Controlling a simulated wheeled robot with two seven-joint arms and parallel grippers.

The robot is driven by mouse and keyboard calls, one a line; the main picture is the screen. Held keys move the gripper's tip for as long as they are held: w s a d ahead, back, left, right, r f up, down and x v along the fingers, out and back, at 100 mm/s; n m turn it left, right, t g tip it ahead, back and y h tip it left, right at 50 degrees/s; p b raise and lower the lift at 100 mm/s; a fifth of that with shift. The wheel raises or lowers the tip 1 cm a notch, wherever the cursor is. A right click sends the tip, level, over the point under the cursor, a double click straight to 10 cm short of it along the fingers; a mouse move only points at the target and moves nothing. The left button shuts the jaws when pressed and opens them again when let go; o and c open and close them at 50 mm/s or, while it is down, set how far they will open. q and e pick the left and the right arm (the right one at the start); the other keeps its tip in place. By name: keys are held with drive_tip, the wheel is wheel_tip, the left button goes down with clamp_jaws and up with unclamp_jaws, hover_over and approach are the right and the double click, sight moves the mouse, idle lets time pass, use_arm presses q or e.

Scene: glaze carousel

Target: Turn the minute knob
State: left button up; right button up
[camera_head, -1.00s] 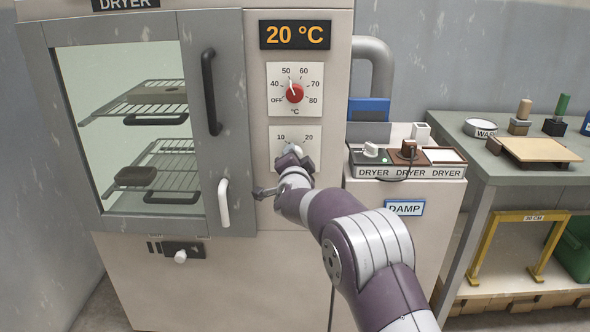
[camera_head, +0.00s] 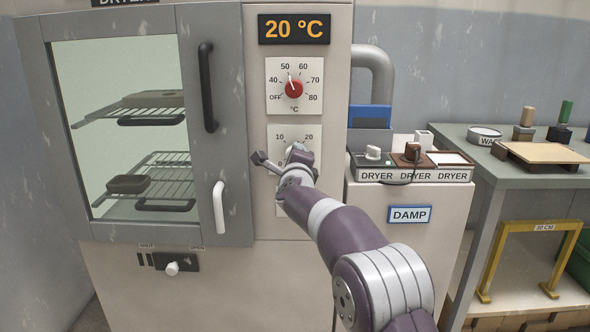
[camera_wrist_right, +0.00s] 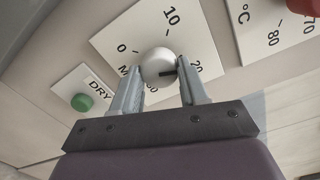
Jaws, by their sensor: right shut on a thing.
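The minute knob (camera_wrist_right: 158,65) is a pale grey round knob with a dark pointer mark. It sits on a white dial plate with numbers (camera_wrist_right: 132,34) below the red temperature knob. In the right wrist view my right gripper (camera_wrist_right: 162,82) has one finger on each side of the knob and is shut on it. The dark pointer mark lies toward the right finger, on the side of the 20. In the head view my right gripper (camera_head: 292,160) covers most of the knob and the lower dial. My left gripper is not in view.
The red temperature knob (camera_head: 293,89) is just above, under a display (camera_head: 294,29) reading 20 °C. A green button (camera_wrist_right: 82,102) is beside the minute dial in the wrist view. The dryer door's white handle (camera_head: 220,206) is left of my gripper.

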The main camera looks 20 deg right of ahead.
drive_tip(key=shift+f+m+b, duration=0.15)
drive_tip(key=shift+m+b, duration=1.25)
drive_tip(key=shift+m, duration=0.9)
drive_tip(key=o, duration=1.1)
drive_tip(key=shift+c, duration=0.2)
drive_tip(key=b+v, duration=0.1)
drive_tip(key=v, duration=1.1)
drive_tip(key=shift+s, duration=0.35)
